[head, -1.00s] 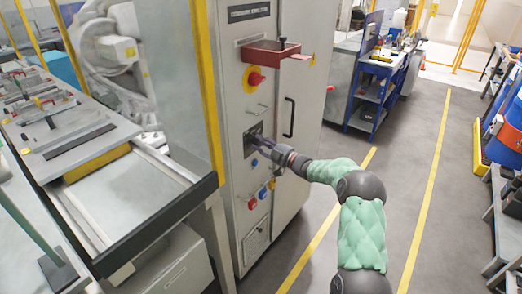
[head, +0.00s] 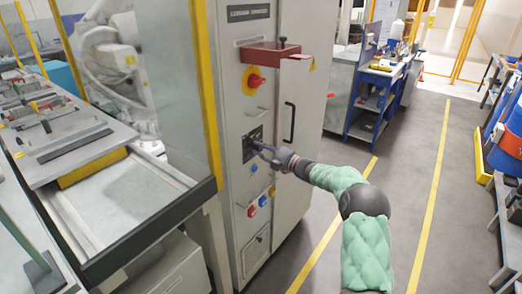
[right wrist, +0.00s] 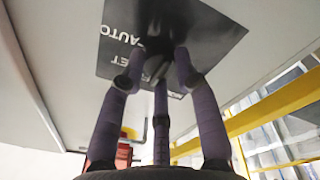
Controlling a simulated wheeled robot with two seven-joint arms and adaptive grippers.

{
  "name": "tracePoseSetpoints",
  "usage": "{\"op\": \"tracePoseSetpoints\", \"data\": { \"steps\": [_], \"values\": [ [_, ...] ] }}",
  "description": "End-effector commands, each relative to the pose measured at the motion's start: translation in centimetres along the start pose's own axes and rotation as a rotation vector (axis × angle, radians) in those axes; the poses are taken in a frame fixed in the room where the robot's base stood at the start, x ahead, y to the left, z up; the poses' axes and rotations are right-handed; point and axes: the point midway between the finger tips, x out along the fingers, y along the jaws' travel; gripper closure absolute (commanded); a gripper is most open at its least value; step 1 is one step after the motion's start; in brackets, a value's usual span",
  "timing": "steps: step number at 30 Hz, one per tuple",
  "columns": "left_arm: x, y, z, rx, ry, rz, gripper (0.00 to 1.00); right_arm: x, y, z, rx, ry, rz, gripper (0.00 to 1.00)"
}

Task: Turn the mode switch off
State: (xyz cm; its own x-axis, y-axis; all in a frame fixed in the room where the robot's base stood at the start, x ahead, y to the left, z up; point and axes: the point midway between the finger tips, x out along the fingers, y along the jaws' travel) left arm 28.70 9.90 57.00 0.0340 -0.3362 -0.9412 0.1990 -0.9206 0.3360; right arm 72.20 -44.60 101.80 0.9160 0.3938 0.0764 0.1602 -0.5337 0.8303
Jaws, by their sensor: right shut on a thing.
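The mode switch is a dark knob (right wrist: 157,42) on a black plate (head: 249,134) on the grey cabinet front. White lettering, including "AUTO" and "ET", shows on the plate (right wrist: 117,35) in the right wrist view. My right gripper (head: 259,149) is at the plate. In the right wrist view my right gripper (right wrist: 158,58) has its fingers closed around the knob, partly hiding it. The knob's exact angle is hard to tell. My left gripper is not in view.
The grey cabinet (head: 300,190) also carries a red rotary switch on yellow (head: 256,82), a red tray (head: 270,53), a black door handle (head: 289,120) and coloured buttons (head: 252,210) below. A glass-sided cell (head: 175,90) stands left.

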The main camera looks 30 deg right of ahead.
Motion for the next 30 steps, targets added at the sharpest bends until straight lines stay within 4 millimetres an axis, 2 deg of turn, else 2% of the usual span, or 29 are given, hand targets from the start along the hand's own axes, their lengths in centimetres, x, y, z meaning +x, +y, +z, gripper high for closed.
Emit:
{"op": "tracePoseSetpoints", "data": {
  "steps": [9, 10, 12, 23, 26, 30],
  "values": [
    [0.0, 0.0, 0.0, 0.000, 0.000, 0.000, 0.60, 0.0, -0.4, 0.2, 0.003, -0.003, -0.006, 1.00],
    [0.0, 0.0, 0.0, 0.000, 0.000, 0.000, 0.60, 0.0, -0.4, 0.2, 0.003, -0.003, -0.006, 0.66],
    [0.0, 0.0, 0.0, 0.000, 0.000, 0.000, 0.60, 0.0, -0.4, 0.2, 0.003, -0.002, -0.005, 0.46],
    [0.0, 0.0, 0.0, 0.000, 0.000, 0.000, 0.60, -0.1, -0.1, 0.1, 0.001, -0.001, -0.001, 0.45],
    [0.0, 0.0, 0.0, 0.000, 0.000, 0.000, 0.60, -0.8, 0.0, 0.1, 0.000, -0.003, -0.001, 0.45],
    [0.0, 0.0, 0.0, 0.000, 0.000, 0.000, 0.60, -2.8, 0.0, 0.1, 0.000, -0.004, 0.000, 0.45]
  ]
}}
